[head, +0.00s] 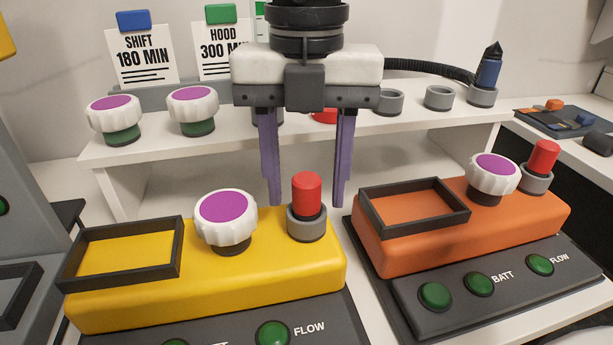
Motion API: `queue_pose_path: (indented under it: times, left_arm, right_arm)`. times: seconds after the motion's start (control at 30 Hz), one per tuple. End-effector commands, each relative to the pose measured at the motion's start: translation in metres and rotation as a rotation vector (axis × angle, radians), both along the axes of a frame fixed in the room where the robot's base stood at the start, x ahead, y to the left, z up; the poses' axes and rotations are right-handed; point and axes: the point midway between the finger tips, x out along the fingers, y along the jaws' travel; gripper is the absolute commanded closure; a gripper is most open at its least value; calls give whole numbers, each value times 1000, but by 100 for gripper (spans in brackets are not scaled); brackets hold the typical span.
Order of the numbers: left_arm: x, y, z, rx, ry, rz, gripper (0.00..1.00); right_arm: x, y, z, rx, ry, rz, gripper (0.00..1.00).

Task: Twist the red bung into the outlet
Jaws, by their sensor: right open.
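A red bung (307,192) stands upright in the grey ring-shaped outlet (307,226) on the yellow unit (215,290). My right gripper (308,203) points down over it with its two purple fingers apart, one on each side of the bung. The fingers look clear of the bung, though their exact depth is hard to tell. A second red bung (543,157) stands in a grey outlet (536,180) on the orange unit (400,250). My left gripper is not in view.
A white knob with a purple top (226,218) stands close left of the yellow unit's outlet. A similar knob (493,178) is on the orange unit. The white shelf (215,150) behind carries more knobs, grey rings and a dark blue pointed object (489,68).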

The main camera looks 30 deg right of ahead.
Motion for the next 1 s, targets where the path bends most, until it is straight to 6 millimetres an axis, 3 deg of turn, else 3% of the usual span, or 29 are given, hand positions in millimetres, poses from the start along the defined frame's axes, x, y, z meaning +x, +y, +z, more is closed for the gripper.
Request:
queue_pose_path:
  times: [0.03,0.07,0.17,0.33,0.5,0.7,1.0]
  left_arm:
    - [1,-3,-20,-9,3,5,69]
    - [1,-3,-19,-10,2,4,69]
    - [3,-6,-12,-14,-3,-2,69]
    - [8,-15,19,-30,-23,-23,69]
    - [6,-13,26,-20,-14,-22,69]
    - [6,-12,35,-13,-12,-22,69]
    - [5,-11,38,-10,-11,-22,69]
  right_arm:
    - [0,0,-5,1,1,0,53]
    - [0,0,-5,0,1,0,53]
    - [0,0,-5,0,1,1,53]
    - [0,0,-5,0,1,1,53]
    - [1,0,45,1,-3,0,53]
    - [0,0,84,2,-1,0,53]
    - [0,0,103,1,1,0,53]
